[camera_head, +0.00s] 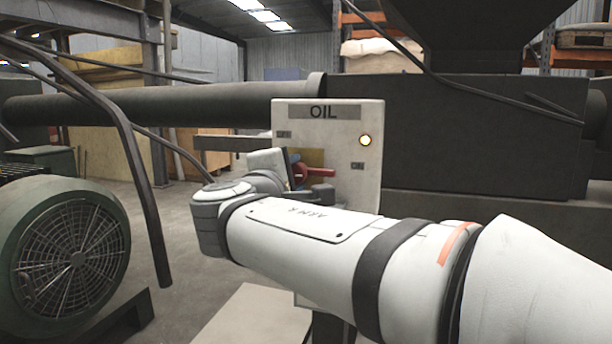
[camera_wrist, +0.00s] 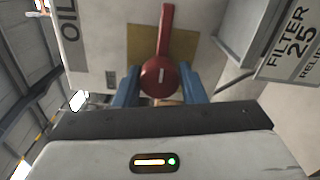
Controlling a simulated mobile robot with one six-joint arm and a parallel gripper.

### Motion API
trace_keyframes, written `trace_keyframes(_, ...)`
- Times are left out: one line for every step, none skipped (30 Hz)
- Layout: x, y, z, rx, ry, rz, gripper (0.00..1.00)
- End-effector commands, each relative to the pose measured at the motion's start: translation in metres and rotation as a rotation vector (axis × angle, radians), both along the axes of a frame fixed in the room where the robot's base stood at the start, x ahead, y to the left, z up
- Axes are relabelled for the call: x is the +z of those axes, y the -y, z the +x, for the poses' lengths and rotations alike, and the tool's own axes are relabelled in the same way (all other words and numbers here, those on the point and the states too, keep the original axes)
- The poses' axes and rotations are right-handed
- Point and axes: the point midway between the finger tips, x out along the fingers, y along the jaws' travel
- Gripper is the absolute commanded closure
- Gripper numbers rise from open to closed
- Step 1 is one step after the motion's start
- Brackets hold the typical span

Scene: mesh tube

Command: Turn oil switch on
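The oil switch is a red knob with a bar handle (camera_head: 318,172) on the pale panel marked OIL (camera_head: 325,185). The handle points right in the head view, toward a small blurred label. In the wrist view the knob and handle (camera_wrist: 160,75) stand on a yellow plate, with the handle pointing up. My gripper (camera_wrist: 160,90) is open at the switch, one blue finger on each side of the round knob. I cannot tell if the fingers touch it. In the head view my wrist partly hides the fingers and the knob.
A round lamp (camera_head: 365,140) glows yellow at the panel's upper right. A box marked FILTER 25 (camera_wrist: 285,45) stands beside the panel in the wrist view. A green motor (camera_head: 65,250) with a fan grille and a bent dark rail (camera_head: 135,165) are at left.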

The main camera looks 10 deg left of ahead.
Motion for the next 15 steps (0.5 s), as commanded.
trace_keyframes(-0.0004,0.0000,0.0000,0.000,0.000,-0.001,0.59)
trace_keyframes(-0.0003,0.0000,0.0000,0.000,0.000,-0.001,0.56)
trace_keyframes(-0.0003,-0.0001,0.0000,0.000,0.000,-0.001,0.53)
trace_keyframes(-0.0002,-0.0001,0.0000,0.000,0.000,-0.001,0.51)
trace_keyframes(-0.0002,-0.0002,0.0000,0.000,0.000,-0.001,0.48)
trace_keyframes(-0.0001,-0.0001,0.0000,0.000,0.000,-0.001,0.45)
trace_keyframes(-0.0001,-0.0001,0.0000,0.000,0.000,-0.002,0.43)
trace_keyframes(-0.0001,-0.0001,0.0000,0.000,0.000,-0.002,0.43)
trace_keyframes(0.0000,-0.0002,0.0000,0.000,0.001,-0.002,0.43)
trace_keyframes(0.0000,-0.0001,0.0000,0.000,0.001,-0.002,0.43)
trace_keyframes(0.0000,-0.0002,-0.0001,0.000,0.001,-0.002,0.43)
trace_keyframes(0.0001,-0.0002,-0.0001,0.000,0.001,-0.002,0.43)
trace_keyframes(0.0001,-0.0002,-0.0002,0.000,0.001,-0.002,0.43)
trace_keyframes(0.0003,-0.0003,-0.0008,0.000,0.001,-0.002,0.43)
trace_keyframes(0.0006,-0.0005,-0.0025,0.001,0.001,-0.002,0.43)
